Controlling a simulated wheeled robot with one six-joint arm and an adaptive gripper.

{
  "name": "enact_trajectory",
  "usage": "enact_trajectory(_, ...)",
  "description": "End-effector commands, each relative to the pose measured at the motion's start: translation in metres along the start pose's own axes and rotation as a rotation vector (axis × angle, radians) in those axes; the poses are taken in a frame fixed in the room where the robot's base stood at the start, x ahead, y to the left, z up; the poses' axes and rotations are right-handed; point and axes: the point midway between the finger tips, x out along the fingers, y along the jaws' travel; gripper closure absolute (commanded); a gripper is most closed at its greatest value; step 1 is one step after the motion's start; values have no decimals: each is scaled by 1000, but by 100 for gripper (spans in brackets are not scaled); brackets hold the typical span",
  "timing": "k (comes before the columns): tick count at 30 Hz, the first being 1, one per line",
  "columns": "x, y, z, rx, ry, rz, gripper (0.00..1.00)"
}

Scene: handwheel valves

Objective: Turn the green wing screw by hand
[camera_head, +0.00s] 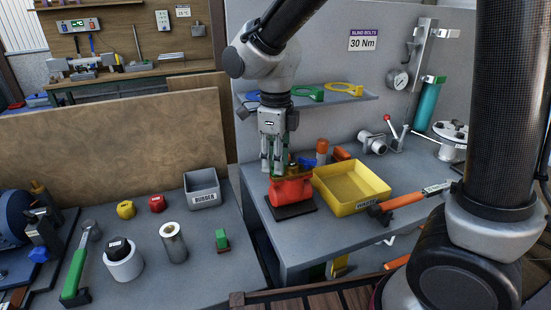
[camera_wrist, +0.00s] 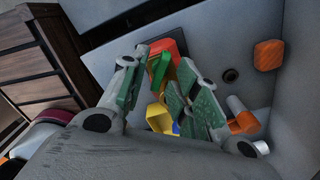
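A red body (camera_head: 291,189) stands on a dark plate at the front left of the right-hand bench, with small brass-coloured and dark parts on top. My gripper (camera_head: 276,168) points down just above its left side. In the wrist view, a bright green piece (camera_wrist: 158,73), probably the green wing screw, lies between the fingers of my gripper (camera_wrist: 156,66), against the red body (camera_wrist: 181,45). The fingers are apart, with a gap visible beside the green piece. In the head view the fingers hide the green piece, and contact cannot be made out.
A yellow tray (camera_head: 351,188) stands close right of the red body. Behind are an orange-capped cylinder (camera_head: 322,152) and a shelf (camera_head: 330,100) with coloured rings. An orange-handled tool (camera_head: 404,200) lies right of the tray. The left bench holds a grey bin (camera_head: 202,190) and a green-topped block (camera_head: 222,240).

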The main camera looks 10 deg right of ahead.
Motion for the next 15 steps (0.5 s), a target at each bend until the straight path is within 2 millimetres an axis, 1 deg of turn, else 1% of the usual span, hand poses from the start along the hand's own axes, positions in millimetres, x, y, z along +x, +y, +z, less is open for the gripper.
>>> enact_trajectory(5,-15,0,1,-1,-3,-1,69)
enact_trajectory(15,-52,0,1,-1,-3,-1,69)
